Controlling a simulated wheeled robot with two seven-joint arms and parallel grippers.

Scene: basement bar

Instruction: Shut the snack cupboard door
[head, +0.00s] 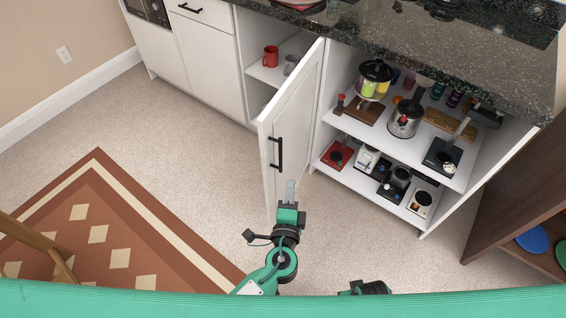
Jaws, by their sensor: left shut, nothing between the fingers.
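The white cupboard door (292,125) with a black bar handle (276,154) stands wide open, swung out from the white counter. The cupboard behind it (262,72) shows a shelf with a red mug (270,56) and a grey mug (291,64). My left gripper (291,186) is shut and empty, near the lower part of the door, below the handle and on its right side. Whether it touches the door I cannot tell. My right gripper (372,287) shows only in part at the bottom edge, and its fingers cannot be made out.
A dark wooden shelf unit (508,205) stands at the right. A patterned rug (120,240) lies on the carpet at left.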

